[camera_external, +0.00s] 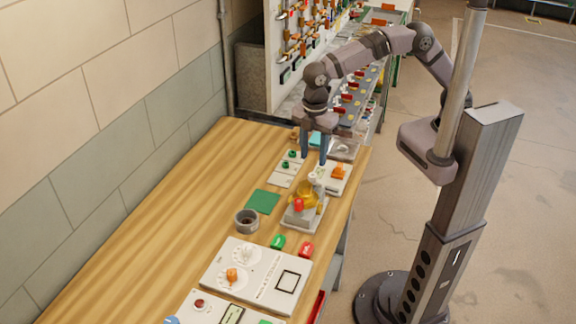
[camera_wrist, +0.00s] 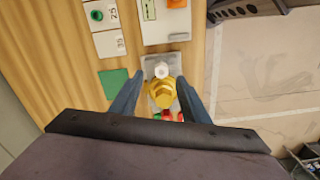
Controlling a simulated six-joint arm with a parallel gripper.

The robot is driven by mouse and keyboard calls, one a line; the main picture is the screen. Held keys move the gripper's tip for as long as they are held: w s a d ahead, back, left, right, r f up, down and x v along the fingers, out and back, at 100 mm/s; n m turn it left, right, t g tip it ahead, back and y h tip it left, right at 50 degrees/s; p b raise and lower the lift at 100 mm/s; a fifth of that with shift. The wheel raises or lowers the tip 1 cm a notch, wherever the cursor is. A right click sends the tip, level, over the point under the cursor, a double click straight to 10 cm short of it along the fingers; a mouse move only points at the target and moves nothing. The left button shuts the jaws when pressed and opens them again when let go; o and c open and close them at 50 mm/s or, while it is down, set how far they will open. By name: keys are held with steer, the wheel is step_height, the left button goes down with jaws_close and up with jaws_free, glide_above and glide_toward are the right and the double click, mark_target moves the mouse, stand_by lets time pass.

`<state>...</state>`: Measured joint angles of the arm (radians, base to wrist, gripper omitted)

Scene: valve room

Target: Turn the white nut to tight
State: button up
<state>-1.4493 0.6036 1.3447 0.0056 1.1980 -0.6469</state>
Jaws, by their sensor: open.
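The white nut (camera_external: 317,175) sits at the upper end of a brass-yellow valve fitting (camera_external: 306,194), and it also shows in the wrist view (camera_wrist: 161,70). The fitting stands on a small grey base plate (camera_external: 299,222), with a red part on its near side. My gripper (camera_external: 314,161) points down above the fitting, open and empty. In the wrist view my gripper (camera_wrist: 160,82) has one finger on each side of the fitting, and the nut shows between and just beyond the fingertips. I cannot tell the exact height gap.
A green square (camera_external: 263,201) and a dark round cup (camera_external: 246,221) lie left of the fitting. Green and red pieces (camera_external: 306,249) and a white dial panel (camera_external: 257,276) are nearer. A plate with an orange knob (camera_external: 339,172) stands close on the right. The table's left side is clear.

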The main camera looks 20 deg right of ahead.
mark_target(313, 175)
steer(key=shift+s+a, duration=0.1)
steer(key=shift+s, duration=0.3)
steer(key=shift+f+p, duration=1.25)
steer(key=shift+f, duration=2.35)
steer(key=c, duration=1.1)
steer(key=shift+o, duration=0.2)
